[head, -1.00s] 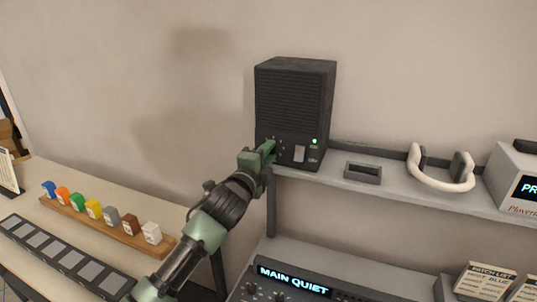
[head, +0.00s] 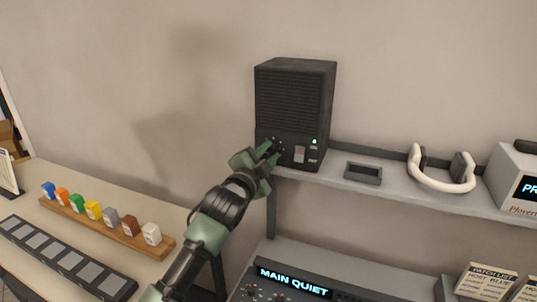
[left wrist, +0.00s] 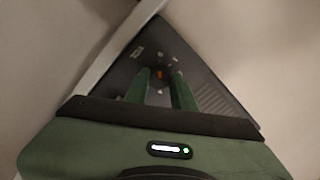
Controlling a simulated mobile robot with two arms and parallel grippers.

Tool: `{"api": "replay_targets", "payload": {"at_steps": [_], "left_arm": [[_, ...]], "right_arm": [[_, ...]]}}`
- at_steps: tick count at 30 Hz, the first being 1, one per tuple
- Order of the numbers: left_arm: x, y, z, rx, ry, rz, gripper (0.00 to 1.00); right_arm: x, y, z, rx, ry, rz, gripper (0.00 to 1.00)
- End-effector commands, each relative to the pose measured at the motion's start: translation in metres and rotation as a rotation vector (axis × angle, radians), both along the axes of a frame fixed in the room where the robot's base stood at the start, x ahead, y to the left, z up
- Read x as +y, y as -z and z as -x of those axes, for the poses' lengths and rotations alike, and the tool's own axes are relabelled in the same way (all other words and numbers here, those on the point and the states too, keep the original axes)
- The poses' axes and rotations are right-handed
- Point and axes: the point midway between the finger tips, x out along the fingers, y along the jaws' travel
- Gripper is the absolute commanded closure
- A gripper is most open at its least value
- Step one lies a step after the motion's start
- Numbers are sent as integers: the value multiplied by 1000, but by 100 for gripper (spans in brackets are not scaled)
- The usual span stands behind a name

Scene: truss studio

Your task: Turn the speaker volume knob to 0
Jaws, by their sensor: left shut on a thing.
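The black speaker (head: 295,97) stands upright on the left end of the grey shelf. My left gripper (head: 268,151) is at the speaker's lower left front, shut on the volume knob. In the left wrist view, the knob's small orange mark (left wrist: 159,75) shows between the two green fingers, against the dark speaker face (left wrist: 200,83). The fingers hide most of the knob, and I cannot read its setting. My right gripper is not in view.
The shelf (head: 410,193) also holds a small dark tray (head: 363,173), white headphones (head: 443,178) and a grey device (head: 518,180). Below it is a console with a "MAIN QUIET" display (head: 293,281). Coloured blocks stand on a wooden rack (head: 110,229) at left.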

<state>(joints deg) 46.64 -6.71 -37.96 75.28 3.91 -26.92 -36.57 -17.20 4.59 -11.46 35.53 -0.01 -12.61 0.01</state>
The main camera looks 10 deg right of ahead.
Motion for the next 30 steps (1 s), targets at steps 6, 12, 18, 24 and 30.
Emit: {"api": "replay_targets", "payload": {"at_steps": [6,12,18,24,30], "left_arm": [[0,3,0,9,-1,4,100],[0,3,0,9,0,2,67],[0,2,0,6,0,3,53],[1,2,1,5,0,3,53],[12,4,17,3,0,4,53]], "right_arm": [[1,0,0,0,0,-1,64],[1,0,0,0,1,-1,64],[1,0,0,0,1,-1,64],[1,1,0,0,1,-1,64],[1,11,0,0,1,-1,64]]}}
